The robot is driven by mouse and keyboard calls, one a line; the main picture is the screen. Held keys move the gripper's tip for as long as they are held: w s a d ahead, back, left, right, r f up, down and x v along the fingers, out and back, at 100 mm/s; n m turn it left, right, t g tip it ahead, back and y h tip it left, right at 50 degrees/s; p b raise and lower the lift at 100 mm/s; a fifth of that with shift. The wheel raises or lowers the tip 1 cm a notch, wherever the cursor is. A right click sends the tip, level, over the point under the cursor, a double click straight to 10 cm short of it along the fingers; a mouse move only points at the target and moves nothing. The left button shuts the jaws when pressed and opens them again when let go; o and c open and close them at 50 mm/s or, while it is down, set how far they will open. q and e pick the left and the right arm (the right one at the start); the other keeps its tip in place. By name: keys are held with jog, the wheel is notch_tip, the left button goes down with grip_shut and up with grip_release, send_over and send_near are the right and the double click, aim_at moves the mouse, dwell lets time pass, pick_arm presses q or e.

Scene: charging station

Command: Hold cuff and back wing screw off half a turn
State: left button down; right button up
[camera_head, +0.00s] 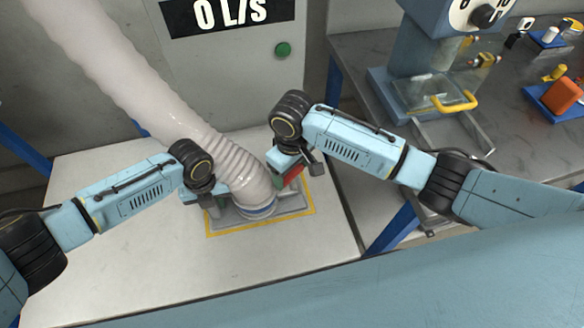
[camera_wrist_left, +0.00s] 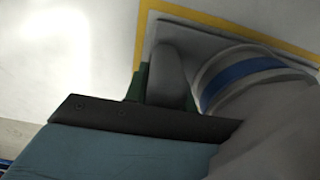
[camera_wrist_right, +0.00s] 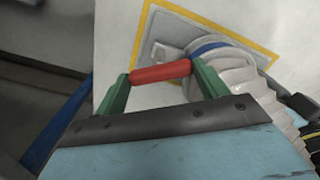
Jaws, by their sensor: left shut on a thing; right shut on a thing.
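The cuff (camera_head: 256,204), with a blue band, sits at the lower end of the pale ribbed hose on a grey plate (camera_head: 240,225). In the left wrist view, the blue band (camera_wrist_left: 240,80) shows at right. My right gripper (camera_head: 288,180) is at the cuff's right side. Its green fingers are shut on the red wing screw (camera_wrist_right: 160,72), one at each end. The screw's thread is hidden.
Yellow tape (camera_head: 314,200) frames the plate on a white table (camera_head: 110,250). The hose (camera_head: 120,70) rises to the upper left. A grey cabinet with a green button (camera_head: 283,49) stands behind. A dark bench (camera_head: 350,60) with a blue machine is at right.

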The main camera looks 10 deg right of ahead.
aim_at(292, 173)
jog(key=shift+n, duration=1.5)
jog(key=o, duration=1)
notch_tip(292, 173, up, 12)
pick_arm(q)
jog(key=c, duration=1.1)
grip_release()
